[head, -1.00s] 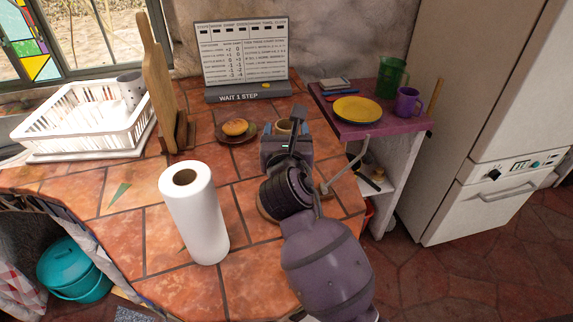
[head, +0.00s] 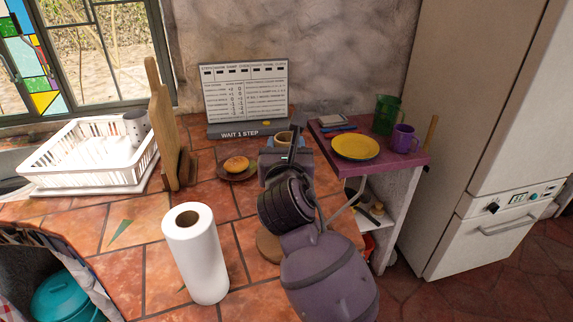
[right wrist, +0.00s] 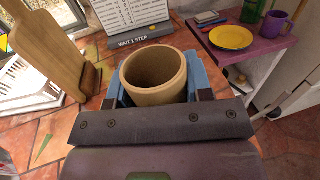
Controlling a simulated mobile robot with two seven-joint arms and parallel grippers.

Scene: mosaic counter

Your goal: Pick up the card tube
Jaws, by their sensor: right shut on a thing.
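The card tube (right wrist: 155,75) is a tan, open-topped hollow cylinder, upright between my right gripper's fingers in the right wrist view. My right gripper (right wrist: 160,92) is shut on it, with a blue finger part on either side. My left gripper is not in view.
A white paper roll (head: 196,255) stands on the tiled counter, left of my right arm. A bun (head: 237,163) on a plate, a sign board (head: 245,95), cutting boards (head: 162,130) and a dish rack (head: 90,165) are nearby. A purple side shelf (head: 400,165) is at right.

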